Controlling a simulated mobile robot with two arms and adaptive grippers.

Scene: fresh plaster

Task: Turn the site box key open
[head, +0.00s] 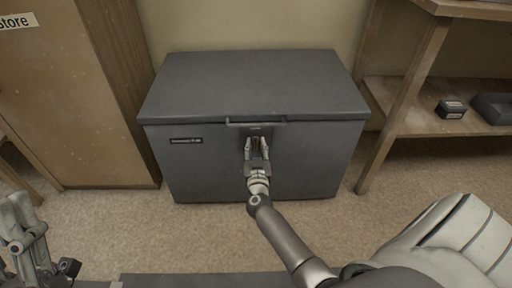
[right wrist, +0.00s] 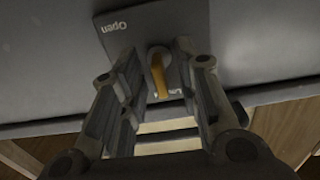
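The dark grey site box (head: 255,85) stands closed against the wall. A dark lock plate (head: 262,131) is on its front under the lid handle; it fills the upper middle of the right wrist view (right wrist: 120,45). The brass-yellow key (right wrist: 160,76) sits in the plate, its lower end by a partly hidden "Lo…" label, away from the "Open" label (right wrist: 115,27). My right gripper (head: 257,146) is at the plate, its fingers (right wrist: 156,60) apart on either side of the key, with gaps visible. My left gripper (head: 22,215) is at the lower left, far from the box.
A tall wooden cabinet (head: 75,110) with a "store" label stands left of the box. A wooden shelf unit (head: 415,90) on the right holds a small dark box (head: 451,109) and a dark tray (head: 492,106). The carpet (head: 150,225) before the box is clear.

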